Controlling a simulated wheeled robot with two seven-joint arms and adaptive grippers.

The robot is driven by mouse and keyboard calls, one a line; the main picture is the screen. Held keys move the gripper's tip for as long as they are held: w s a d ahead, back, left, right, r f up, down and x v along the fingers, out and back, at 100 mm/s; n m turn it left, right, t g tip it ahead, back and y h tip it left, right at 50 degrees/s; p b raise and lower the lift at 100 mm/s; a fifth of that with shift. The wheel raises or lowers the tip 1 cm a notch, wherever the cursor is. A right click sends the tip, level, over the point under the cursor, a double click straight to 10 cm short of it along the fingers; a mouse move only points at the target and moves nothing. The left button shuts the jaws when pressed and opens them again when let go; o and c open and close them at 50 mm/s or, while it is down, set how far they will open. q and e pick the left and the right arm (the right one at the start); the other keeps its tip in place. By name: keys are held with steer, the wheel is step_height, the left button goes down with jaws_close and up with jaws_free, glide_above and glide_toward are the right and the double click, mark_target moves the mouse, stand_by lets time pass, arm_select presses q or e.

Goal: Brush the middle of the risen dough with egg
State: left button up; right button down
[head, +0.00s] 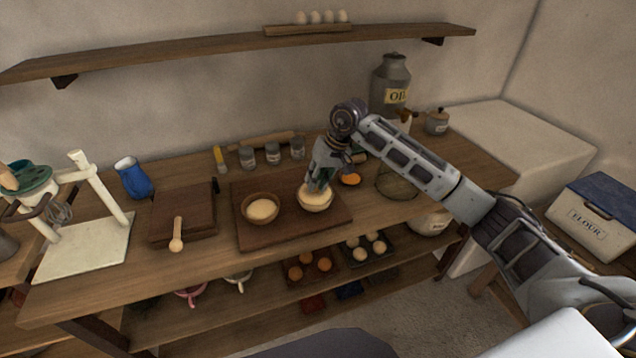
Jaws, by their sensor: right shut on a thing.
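Two bowls stand on a dark wooden board (290,232) in the head view. The left bowl (261,209) holds pale dough. The right bowl (316,204) also holds pale dough, domed up to its rim. My right gripper (319,184) is directly above the right bowl, pointing down, shut on a small brush that its fingers mostly hide. A greenish bit shows at the fingers. The brush's tip is at or just over the dough; I cannot tell if it touches. A small dish of orange egg (350,180) is just right of the gripper. My left gripper is out of view.
Several grey jars (272,154) and a rolling pin (262,141) stand behind the board. A yellow-handled tool (219,158) is at the back left. A mesh dome (397,182) is right.

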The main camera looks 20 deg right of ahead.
steer(key=shift+w+f+b, duration=0.1)
steer(key=shift+w+b, duration=0.45)
steer(key=shift+w, duration=0.65)
step_height(320, 180, up, 6)
steer(key=p, duration=0.2)
stand_by(0.4)
stand_by(0.3)
steer(key=shift+r+p, duration=0.4)
steer(key=shift+r, duration=1.15)
steer(key=shift+r, duration=0.15)
